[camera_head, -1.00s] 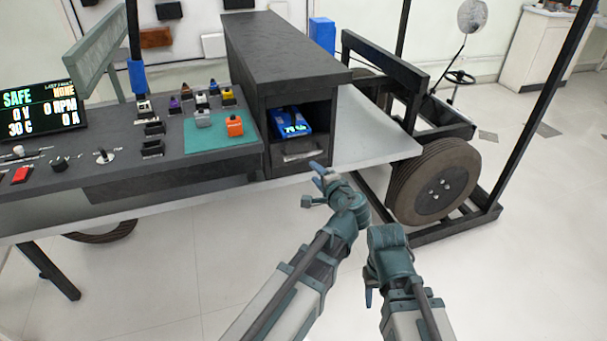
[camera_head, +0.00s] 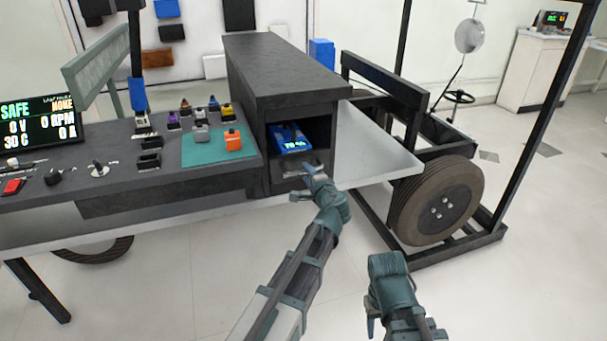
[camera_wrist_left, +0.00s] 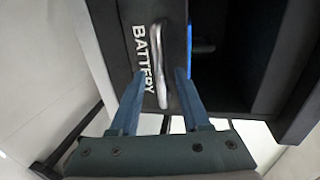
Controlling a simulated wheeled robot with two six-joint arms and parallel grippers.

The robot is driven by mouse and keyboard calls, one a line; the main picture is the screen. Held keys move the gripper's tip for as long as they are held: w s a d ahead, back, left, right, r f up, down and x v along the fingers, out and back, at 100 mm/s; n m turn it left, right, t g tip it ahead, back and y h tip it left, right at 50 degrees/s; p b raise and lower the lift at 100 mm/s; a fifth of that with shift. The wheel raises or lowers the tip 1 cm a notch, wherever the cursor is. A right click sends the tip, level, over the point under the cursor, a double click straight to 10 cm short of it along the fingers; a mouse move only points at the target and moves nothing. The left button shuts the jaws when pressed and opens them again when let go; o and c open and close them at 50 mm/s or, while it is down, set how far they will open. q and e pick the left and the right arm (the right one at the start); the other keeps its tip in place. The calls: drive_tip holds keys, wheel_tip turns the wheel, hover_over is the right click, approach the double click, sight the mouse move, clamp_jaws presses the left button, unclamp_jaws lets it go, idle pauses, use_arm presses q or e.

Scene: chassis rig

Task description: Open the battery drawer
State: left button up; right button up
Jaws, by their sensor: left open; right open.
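The battery drawer (camera_wrist_left: 133,15) has a dark front marked "BATTERY" and a silver bar handle (camera_wrist_left: 158,62) in the left wrist view. In the head view the drawer front (camera_head: 284,180) sits low in a black cabinet, partly hidden by my gripper. A blue battery unit (camera_head: 291,139) with a lit display rests in the bay above it. My left gripper (camera_head: 305,180) is at the drawer front. It is open, and in the left wrist view its two blue fingers (camera_wrist_left: 158,85) lie on either side of the handle. My right gripper (camera_head: 371,322) is low, away from the cabinet.
The bench (camera_head: 105,187) left of the cabinet holds a display (camera_head: 42,122), switches and small coloured parts on a green mat (camera_head: 205,155). A wheeled frame with a tire (camera_head: 438,202) stands to the right. The floor in front is clear.

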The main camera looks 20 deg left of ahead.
sight(304, 171)
use_arm(q)
drive_tip(key=shift+x, duration=1.8)
clamp_jaws()
